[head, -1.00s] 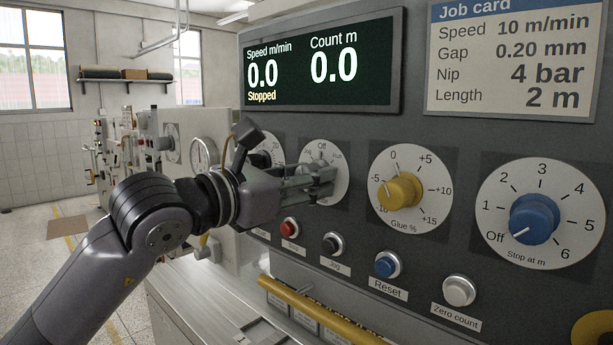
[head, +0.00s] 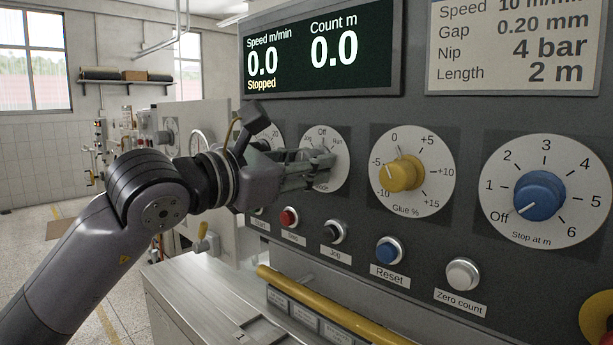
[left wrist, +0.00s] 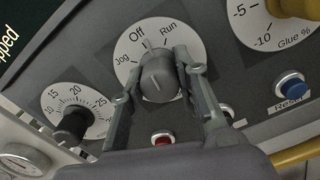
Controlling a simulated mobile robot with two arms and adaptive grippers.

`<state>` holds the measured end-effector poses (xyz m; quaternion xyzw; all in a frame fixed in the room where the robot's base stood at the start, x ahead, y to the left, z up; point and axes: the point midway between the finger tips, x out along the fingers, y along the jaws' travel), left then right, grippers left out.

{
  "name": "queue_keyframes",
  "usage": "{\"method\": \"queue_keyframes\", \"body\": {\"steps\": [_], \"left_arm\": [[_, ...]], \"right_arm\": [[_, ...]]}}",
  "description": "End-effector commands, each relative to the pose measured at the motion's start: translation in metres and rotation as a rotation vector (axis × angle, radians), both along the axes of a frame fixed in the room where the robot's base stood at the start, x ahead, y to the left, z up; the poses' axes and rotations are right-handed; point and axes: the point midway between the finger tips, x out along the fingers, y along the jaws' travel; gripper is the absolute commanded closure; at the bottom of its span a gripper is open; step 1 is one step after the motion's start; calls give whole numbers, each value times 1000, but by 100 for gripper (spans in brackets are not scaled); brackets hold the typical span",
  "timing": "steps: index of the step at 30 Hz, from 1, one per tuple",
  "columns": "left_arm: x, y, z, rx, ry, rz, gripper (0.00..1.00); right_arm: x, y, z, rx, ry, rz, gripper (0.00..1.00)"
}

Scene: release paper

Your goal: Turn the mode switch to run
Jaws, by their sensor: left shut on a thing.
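The mode switch is a grey knob (left wrist: 158,76) on a round white dial marked Jog, Off and Run. The dial (head: 339,150) also shows in the head view, partly hidden by my gripper. My left gripper (left wrist: 160,78) is shut on the knob, one finger on each side of it. In the head view my left gripper (head: 325,166) reaches the dial from the left. In the left wrist view the knob's upper tip points between Off and Run; its exact setting is hard to tell. The display (head: 318,60) reads Stopped, with speed 0.0 and count 0.0. My right gripper is out of view.
The yellow Glue % knob (head: 400,174) and blue Stop at m knob (head: 538,196) are to the right. Below are a red button (head: 289,217), black Jog button (head: 336,231), blue Reset button (head: 390,250) and white Zero count button (head: 463,273). A yellow rail (head: 330,307) runs lower down.

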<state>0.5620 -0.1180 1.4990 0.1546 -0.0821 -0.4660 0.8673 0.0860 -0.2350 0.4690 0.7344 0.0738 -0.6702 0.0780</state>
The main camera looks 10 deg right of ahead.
Motion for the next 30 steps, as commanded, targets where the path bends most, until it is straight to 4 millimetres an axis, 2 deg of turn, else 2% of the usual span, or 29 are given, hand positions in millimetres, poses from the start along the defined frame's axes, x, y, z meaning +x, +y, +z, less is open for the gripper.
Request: {"method": "queue_keyframes", "body": {"steps": [1, 3, 12, 21, 30], "left_arm": [[0, 1, -5, 17, -34, 1, 99], [0, 1, -5, 49, -84, 2, 99], [0, 1, -2, 191, -297, 2, 99], [0, 1, 0, 299, -458, 1, 99], [0, 0, 1, 348, -531, 0, 99]], "right_arm": [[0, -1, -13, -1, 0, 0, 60], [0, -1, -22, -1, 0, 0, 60], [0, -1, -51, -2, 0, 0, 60], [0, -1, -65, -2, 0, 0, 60], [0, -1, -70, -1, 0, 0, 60]]}}
